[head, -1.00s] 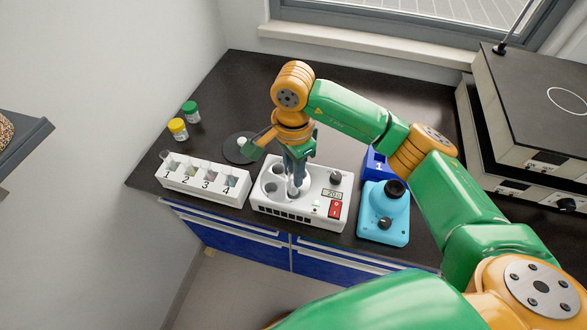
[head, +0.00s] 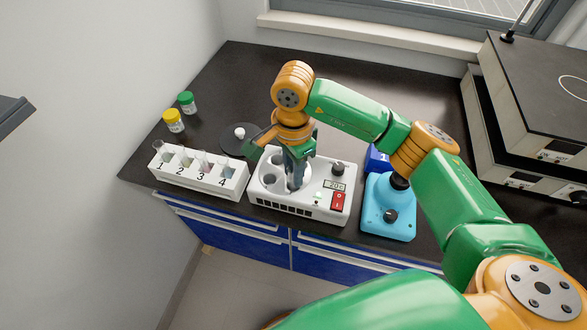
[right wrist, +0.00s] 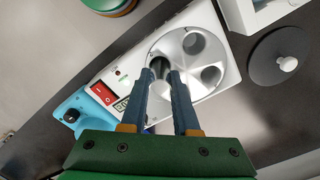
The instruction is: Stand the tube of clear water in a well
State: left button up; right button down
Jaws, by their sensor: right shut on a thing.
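The white bath unit (head: 262,203) has a round metal top with several wells, a display and a red switch. My right gripper (head: 295,184) points down over the front of this round top. Its fingers are close together on a tube that they almost wholly hide. In the right wrist view the fingertips (right wrist: 161,74) meet at one well (right wrist: 160,66), and the tube seems to be in or right at its mouth; its depth and its water cannot be made out. Two other wells there look empty. My left gripper is out of view.
A white numbered rack (head: 196,183) with clear tubes stands left of the unit. A black lid (head: 229,138) with a white knob lies behind. Yellow-capped (head: 173,121) and green-capped (head: 187,103) jars stand back left. A blue device (head: 388,222) stands close on the right.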

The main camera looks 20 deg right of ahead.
jog(key=c, duration=0.6)
grip_release()
jog(key=shift+r, duration=0.15)
notch_tip(320, 180, up, 7)
jog(key=p, duration=0.4)
jog(key=shift+p, duration=0.4)
